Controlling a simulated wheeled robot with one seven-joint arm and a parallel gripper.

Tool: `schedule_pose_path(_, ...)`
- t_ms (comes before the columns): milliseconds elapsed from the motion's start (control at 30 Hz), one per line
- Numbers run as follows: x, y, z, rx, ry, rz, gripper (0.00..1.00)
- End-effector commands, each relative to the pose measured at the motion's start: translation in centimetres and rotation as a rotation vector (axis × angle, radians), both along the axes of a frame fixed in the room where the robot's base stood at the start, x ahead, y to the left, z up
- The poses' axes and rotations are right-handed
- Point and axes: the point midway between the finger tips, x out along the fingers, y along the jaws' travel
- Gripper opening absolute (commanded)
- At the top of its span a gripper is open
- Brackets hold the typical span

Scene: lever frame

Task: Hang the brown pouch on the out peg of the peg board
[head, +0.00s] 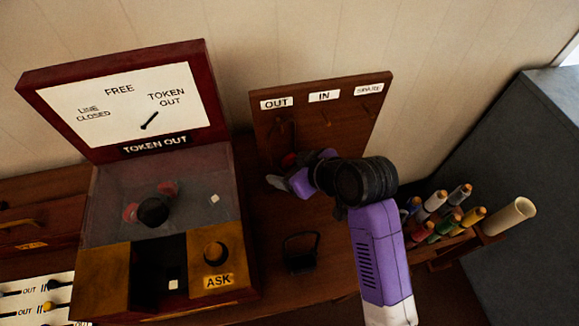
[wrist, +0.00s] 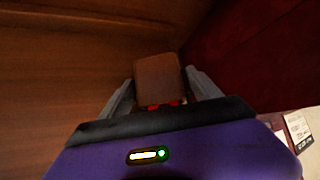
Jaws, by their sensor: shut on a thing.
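My gripper (head: 284,174) is in front of the lower left part of the brown peg board (head: 345,135), below its OUT label (head: 277,103). In the wrist view the brown pouch (wrist: 158,80) sits between the two grey fingers, which are shut on it; a little red shows at its near edge. In the head view a dark loop (head: 284,134) stands above my gripper, under the OUT label; I cannot tell whether it is around the out peg. The pouch body is hard to make out there against the brown board.
A dark item with a loop handle (head: 300,252) is on the table below my gripper. The red-framed token machine (head: 160,200) stands close on the left. A rack of coloured spools (head: 440,215) is at the right. The IN peg (head: 325,118) looks empty.

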Motion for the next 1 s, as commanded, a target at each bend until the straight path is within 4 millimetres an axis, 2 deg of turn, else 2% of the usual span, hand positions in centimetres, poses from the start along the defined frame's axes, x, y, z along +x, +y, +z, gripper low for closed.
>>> schedule_pose_path(367,0.10,-0.01,-0.01,0.000,-0.002,-0.001,0.37)
schedule_pose_path(400,0.10,-0.01,-0.02,0.000,-0.002,-0.001,0.74)
schedule_pose_path(500,0.12,-0.02,-0.02,0.000,-0.002,-0.001,0.94)
schedule_pose_path(533,0.13,-0.04,-0.02,0.000,-0.003,-0.002,0.98)
schedule_pose_path(1000,0.32,-0.35,-0.11,-0.003,-0.003,-0.009,0.98)
